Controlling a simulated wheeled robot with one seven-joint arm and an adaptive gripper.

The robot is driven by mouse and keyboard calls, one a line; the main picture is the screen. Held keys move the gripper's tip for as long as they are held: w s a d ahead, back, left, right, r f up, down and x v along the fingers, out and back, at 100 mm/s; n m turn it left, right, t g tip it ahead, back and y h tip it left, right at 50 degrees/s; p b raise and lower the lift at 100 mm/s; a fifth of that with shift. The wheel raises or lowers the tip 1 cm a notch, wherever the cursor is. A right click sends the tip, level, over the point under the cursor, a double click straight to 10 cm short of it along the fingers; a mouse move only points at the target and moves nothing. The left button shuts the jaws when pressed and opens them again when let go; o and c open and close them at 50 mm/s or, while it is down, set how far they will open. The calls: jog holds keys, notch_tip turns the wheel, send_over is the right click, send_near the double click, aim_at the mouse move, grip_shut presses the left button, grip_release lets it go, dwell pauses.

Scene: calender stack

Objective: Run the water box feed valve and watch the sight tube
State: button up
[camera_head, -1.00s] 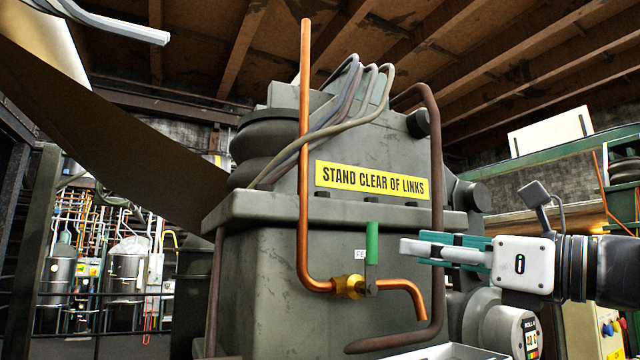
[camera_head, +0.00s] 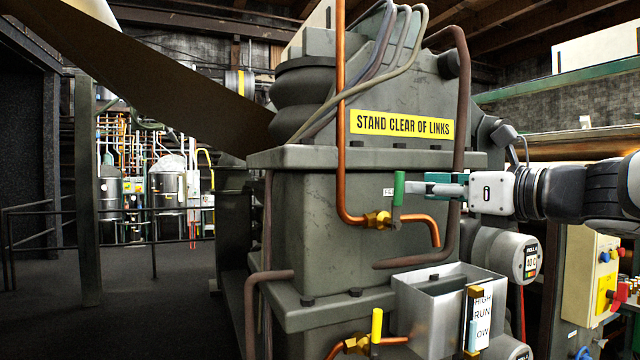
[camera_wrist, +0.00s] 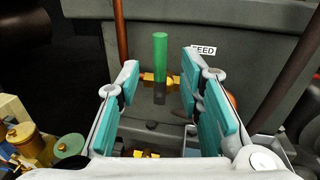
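The feed valve has a brass body (camera_head: 378,221) on a copper pipe and an upright green handle (camera_head: 399,188). In the wrist view the handle (camera_wrist: 160,57) stands beside a FEED label (camera_wrist: 203,51). My gripper (camera_head: 411,188) is open, just right of the handle in the head view. In the wrist view its teal-padded fingers are apart, with the handle showing between their tips; contact cannot be told. The pipe's outlet bends down above the open metal water box (camera_head: 412,302). The sight tube (camera_head: 473,322) stands on the box's front beside a HIGH, RUN, LOW scale (camera_head: 483,312); its level is unclear.
A second valve with a yellow handle (camera_head: 376,325) sits lower on the machine. A brown pipe (camera_head: 460,120) runs down behind my gripper. A STAND CLEAR OF LINKS sign (camera_head: 400,124) is above. A control box (camera_head: 590,265) stands at right. Open floor lies left.

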aim_at(398, 210)
jog(key=x, duration=0.6)
jog(key=shift+w+a, duration=0.2)
jog(key=shift+w, duration=0.1)
grip_shut()
